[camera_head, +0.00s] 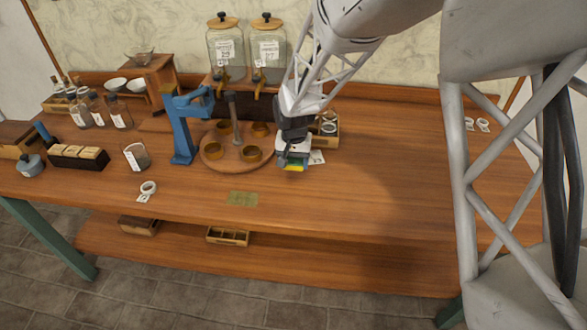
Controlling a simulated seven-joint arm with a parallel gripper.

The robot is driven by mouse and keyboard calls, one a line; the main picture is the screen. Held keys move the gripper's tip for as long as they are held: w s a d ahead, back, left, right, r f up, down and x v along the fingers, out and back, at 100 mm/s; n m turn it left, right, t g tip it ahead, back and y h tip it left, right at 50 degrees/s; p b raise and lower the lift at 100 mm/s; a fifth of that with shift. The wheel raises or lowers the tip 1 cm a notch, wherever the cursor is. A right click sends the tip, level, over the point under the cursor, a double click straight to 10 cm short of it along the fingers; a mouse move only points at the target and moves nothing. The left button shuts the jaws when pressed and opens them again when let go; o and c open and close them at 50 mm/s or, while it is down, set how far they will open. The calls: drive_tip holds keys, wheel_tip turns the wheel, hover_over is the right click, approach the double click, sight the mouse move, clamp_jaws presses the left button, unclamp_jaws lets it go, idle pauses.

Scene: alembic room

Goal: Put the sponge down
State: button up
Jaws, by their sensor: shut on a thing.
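My gripper (292,160) is over the table (370,195), just right of the round wooden tray. It points down and is shut on the sponge (294,168), whose yellow and green edge shows below the fingers. The gripper hides the rest of the sponge. I cannot tell whether the sponge touches the table top. A flat olive-green mat (243,199) lies near the front edge of the table, to the left and front of the gripper.
The round tray (212,164) carries several brass cups beside a blue stand (183,130). A wooden box (325,139) sits behind the gripper. Glass dispensers (226,50) stand at the back. A glass jar (137,157) stands left.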

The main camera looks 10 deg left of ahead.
sight(294, 175)
drive_tip(key=shift+w, duration=0.15)
drive_tip(key=shift+f, duration=1.75)
drive_tip(key=shift+f, duration=0.15)
drive_tip(key=shift+f, duration=0.4)
drive_tip(key=shift+f, duration=0.35)
drive_tip(key=o, duration=0.8)
drive_tip(key=shift+s, duration=0.2)
drive_tip(key=shift+o, duration=0.9)
wheel_tip(294, 175, up, 14)
drive_tip(key=shift+w+f, duration=0.1)
drive_tip(key=shift+w, duration=0.05)
